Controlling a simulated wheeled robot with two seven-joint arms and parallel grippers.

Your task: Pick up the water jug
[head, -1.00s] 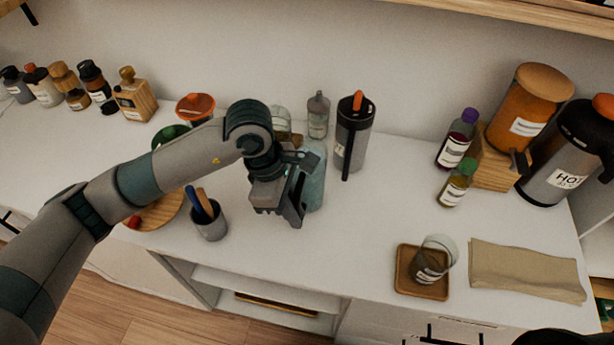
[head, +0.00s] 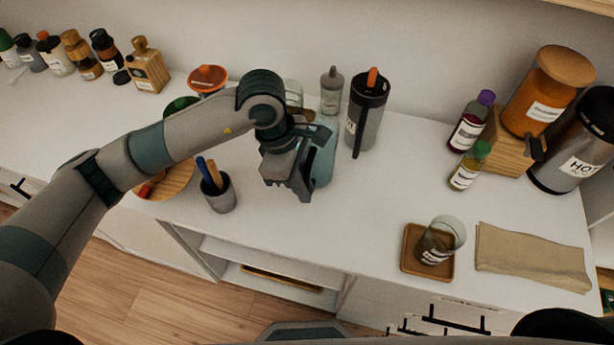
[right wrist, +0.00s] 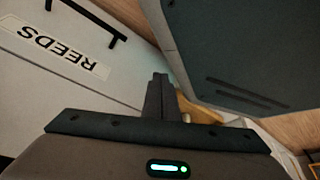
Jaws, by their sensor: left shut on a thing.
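The water jug (head: 325,158), pale teal and see-through, is upright on or just above the white counter in the head view. My left gripper (head: 302,190) reaches it from the front left and is shut on it. The gripper and wrist hide much of the jug, and I cannot tell whether its base touches the counter. My right gripper (right wrist: 160,98) shows only in the right wrist view, its dark fingers together with nothing seen between them, near a drawer front labelled REEDS (right wrist: 60,50).
A grey flask (head: 367,115) with an orange top stands right behind the jug. A grey cup (head: 220,195) with utensils is at its left. A glass (head: 440,240) on a wooden tray (head: 412,267) and a folded cloth (head: 530,257) lie right. The counter's front middle is clear.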

